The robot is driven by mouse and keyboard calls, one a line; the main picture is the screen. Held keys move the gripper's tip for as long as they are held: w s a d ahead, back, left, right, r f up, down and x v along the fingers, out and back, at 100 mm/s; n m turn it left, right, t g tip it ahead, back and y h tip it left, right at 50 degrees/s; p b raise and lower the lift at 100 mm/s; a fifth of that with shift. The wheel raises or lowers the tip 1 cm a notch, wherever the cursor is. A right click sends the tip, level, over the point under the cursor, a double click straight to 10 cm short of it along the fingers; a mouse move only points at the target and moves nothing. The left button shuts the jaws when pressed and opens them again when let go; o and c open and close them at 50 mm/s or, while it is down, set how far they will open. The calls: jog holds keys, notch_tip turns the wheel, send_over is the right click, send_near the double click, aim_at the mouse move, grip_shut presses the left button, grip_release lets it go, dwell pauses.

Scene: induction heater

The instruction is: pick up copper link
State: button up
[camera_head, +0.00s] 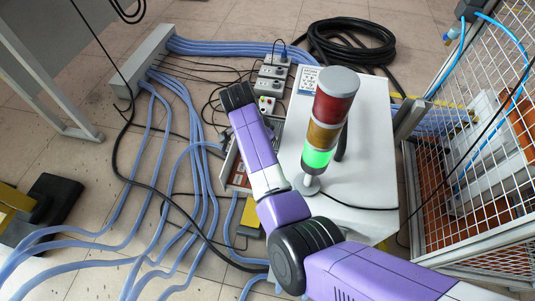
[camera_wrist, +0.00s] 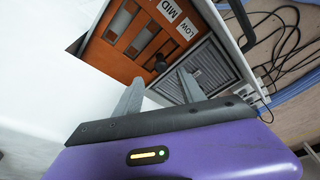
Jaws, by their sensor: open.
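My gripper (camera_wrist: 160,77) is open, with its two grey fingers apart and nothing visible between them. In the wrist view the fingers point at the front of a cabinet with an orange panel (camera_wrist: 125,28) marked LOW and MID. A black knob (camera_wrist: 161,65) sits on the panel just beyond the fingertips. In the head view the black end of my gripper (camera_head: 237,95) is left of the white cabinet (camera_head: 368,150), and its fingers are hidden. I cannot make out a copper link for certain in either view.
A grey louvred grille (camera_wrist: 208,68) is beside the orange panel. A red, amber and green signal tower (camera_head: 328,115) stands on the cabinet. Blue hoses (camera_head: 190,125) and black cables cover the floor at left. A wire-mesh fence (camera_head: 480,150) closes off the right.

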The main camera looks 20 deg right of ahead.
jog(key=b+x, duration=0.1)
jog(key=x, duration=0.1)
jog(key=b+x, duration=0.1)
jog(key=x, duration=0.1)
jog(key=b+x, duration=0.2)
jog(key=x, duration=0.1)
jog(key=shift+a+f, duration=0.15)
jog(key=shift+a, duration=0.25)
jog(key=shift+c, duration=0.5)
grip_shut()
